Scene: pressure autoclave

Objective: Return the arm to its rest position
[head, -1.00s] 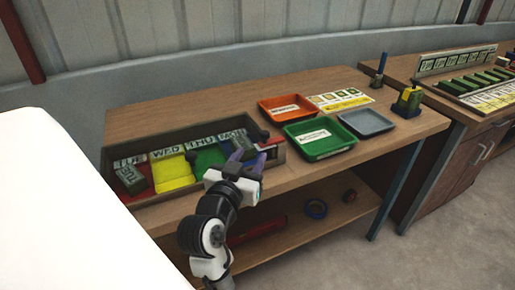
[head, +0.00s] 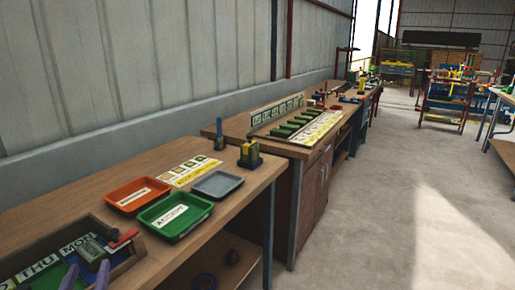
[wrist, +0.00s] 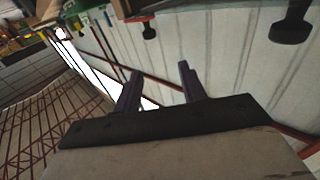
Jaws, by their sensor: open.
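My gripper (wrist: 160,76) shows in the wrist view with its two dark purple fingers apart and nothing between them. The fingers are set against the ribbed wall, and the view is strongly tilted. In the head view only the purple fingertips (head: 86,279) of my gripper show at the bottom left edge, in front of the day-labelled bin. The rest of the arm is out of the head view.
The day bin (head: 132,252) holds a grey-green block (head: 94,252). An orange tray (head: 121,204), a green tray (head: 156,229) and a grey tray (head: 233,184) stand on the bench. A second bench (head: 229,123) stands beyond. The floor at right is clear.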

